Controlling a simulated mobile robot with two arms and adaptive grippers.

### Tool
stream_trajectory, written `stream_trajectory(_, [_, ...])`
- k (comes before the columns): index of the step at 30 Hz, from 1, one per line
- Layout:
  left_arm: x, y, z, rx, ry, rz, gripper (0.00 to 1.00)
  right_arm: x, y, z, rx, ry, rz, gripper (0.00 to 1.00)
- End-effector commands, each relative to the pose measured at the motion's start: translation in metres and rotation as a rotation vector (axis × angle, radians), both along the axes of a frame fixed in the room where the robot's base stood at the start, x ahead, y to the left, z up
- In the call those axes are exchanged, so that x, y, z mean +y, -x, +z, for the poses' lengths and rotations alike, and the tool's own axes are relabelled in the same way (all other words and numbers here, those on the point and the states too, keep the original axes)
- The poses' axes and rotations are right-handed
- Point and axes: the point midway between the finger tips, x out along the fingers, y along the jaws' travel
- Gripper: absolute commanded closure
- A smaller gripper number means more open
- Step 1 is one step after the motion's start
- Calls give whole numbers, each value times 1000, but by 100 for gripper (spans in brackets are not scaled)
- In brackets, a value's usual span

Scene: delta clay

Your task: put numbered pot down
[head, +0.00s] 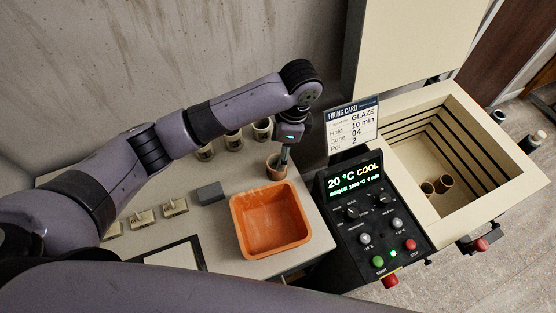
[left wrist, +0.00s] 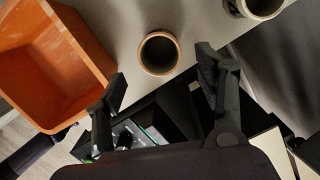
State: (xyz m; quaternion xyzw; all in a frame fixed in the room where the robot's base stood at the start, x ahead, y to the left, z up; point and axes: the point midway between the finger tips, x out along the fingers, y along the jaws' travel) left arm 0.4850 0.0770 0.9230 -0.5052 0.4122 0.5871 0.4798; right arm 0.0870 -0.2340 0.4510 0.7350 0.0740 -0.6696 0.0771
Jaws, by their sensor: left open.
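A small brown pot (head: 275,170) stands upright on the worktop beside the orange bin, near the control panel. My left gripper (head: 285,152) is directly above it, pointing down. In the left wrist view the pot (left wrist: 159,53) shows its round, dark opening between and just beyond the spread fingers of my left gripper (left wrist: 161,72). The fingers are open, and I see no contact with the pot. No number is readable on the pot. The firing card (head: 352,124) reads glaze, 10 min, cone 04, pot 2. My right gripper is out of view.
An orange bin (head: 235,218) stands left of the control panel (head: 372,215). A row of pots (head: 233,141) stands behind, partly hidden by my arm. The open kiln (head: 399,152) at right holds two small pots (head: 445,182). A grey block (head: 210,193) lies left of the bin.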

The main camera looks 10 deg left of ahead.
Motion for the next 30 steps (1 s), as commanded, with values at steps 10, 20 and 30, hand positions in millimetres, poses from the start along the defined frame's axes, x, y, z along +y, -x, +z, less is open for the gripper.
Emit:
stream_trajectory(10, [-6,-1,35,1,0,0,36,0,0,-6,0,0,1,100])
stream_trajectory(20, [-6,-1,36,1,0,0,36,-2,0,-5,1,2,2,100])
stream_trajectory(30, [-6,-1,35,2,0,0,36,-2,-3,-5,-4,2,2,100])
